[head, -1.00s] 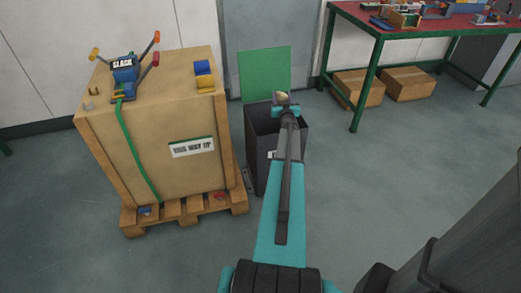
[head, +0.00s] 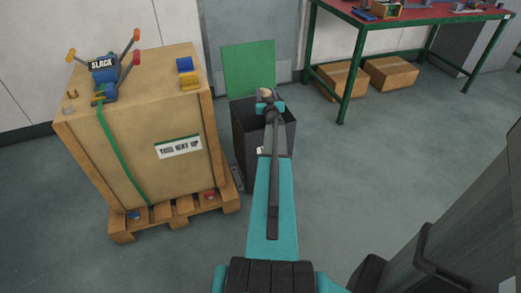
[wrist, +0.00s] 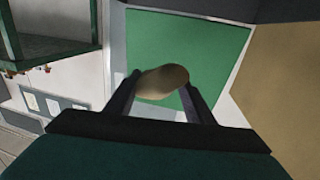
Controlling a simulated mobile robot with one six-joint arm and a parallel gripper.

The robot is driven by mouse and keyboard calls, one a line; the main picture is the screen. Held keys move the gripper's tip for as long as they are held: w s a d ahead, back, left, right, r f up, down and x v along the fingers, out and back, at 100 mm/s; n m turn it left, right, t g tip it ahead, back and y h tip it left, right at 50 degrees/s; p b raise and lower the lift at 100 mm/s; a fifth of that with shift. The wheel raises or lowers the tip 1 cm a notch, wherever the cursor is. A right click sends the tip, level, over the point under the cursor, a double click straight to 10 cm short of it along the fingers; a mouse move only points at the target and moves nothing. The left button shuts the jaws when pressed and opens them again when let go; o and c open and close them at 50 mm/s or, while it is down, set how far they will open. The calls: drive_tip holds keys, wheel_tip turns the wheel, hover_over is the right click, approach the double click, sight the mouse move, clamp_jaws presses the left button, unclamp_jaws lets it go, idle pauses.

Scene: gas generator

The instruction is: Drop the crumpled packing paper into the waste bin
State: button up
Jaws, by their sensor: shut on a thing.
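The crumpled packing paper (wrist: 162,82) is a small tan lump. It sits between the two fingers of my gripper (wrist: 160,95) in the wrist view, and my gripper is shut on it. In the head view the paper (head: 264,93) shows just past my gripper (head: 268,97). The waste bin (head: 246,140) is dark grey, open-topped and upright, with a green panel (head: 249,68) standing behind it. My gripper appears over the bin's opening in the head view. My arm hides part of the bin, and the height of the paper above the rim is hard to tell.
A large wooden crate (head: 150,130) on a pallet (head: 180,217) stands close left of the bin. A red-topped table (head: 400,18) with green legs is at the back right, with two cardboard boxes (head: 392,73) below it. The floor right of the bin is clear.

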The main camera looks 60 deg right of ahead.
drive_tip(key=shift+f+b, duration=1.55)
drive_tip(key=shift+f, duration=0.55)
drive_tip(key=o, duration=1.1)
drive_tip(key=shift+p+v, duration=0.45)
drive_tip(key=shift+v, duration=6.45)
drive_tip(key=shift+s, duration=0.1)
